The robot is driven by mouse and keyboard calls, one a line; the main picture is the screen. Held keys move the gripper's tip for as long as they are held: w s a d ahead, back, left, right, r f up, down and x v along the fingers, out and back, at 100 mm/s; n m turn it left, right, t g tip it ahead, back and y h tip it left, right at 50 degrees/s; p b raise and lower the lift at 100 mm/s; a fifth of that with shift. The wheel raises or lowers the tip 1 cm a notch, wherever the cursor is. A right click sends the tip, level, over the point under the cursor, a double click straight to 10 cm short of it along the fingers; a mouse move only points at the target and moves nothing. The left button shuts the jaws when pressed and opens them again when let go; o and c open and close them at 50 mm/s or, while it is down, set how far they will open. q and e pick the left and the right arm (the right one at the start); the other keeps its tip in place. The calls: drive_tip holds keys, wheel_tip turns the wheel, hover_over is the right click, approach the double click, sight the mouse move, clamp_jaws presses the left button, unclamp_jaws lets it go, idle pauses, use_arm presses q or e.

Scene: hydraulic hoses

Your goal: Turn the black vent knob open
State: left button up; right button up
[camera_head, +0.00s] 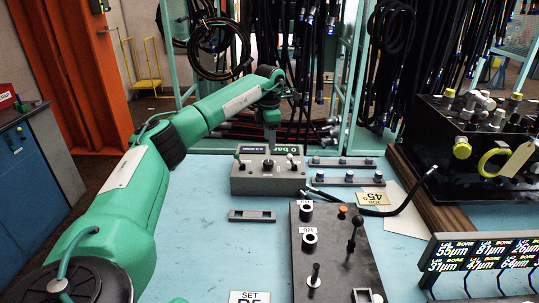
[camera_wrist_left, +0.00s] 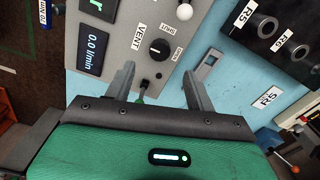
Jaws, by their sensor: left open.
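The black vent knob (camera_wrist_left: 160,49) is a round dial with a pale mark on the face of a grey control box (camera_wrist_left: 125,60), beside a VENT label (camera_wrist_left: 137,37). In the head view the box (camera_head: 250,184) stands at the back of the blue bench, and the knob (camera_head: 268,164) shows small on its top. My left gripper (camera_wrist_left: 158,70) is open, its two fingers apart on either side of the knob's position in the wrist view. No contact with the knob shows. In the head view the left gripper (camera_head: 270,141) hangs just above the box. My right gripper is not in view.
A black plate with posts and a lever (camera_head: 335,255) lies in front of the box. A metal rail (camera_head: 345,179) and a black hose (camera_head: 400,205) lie right of it. The bench's left part is mostly bare.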

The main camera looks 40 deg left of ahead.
use_arm(q)
wheel_tip(320, 180, up, 5)
drive_tip(key=shift+r, duration=0.15)
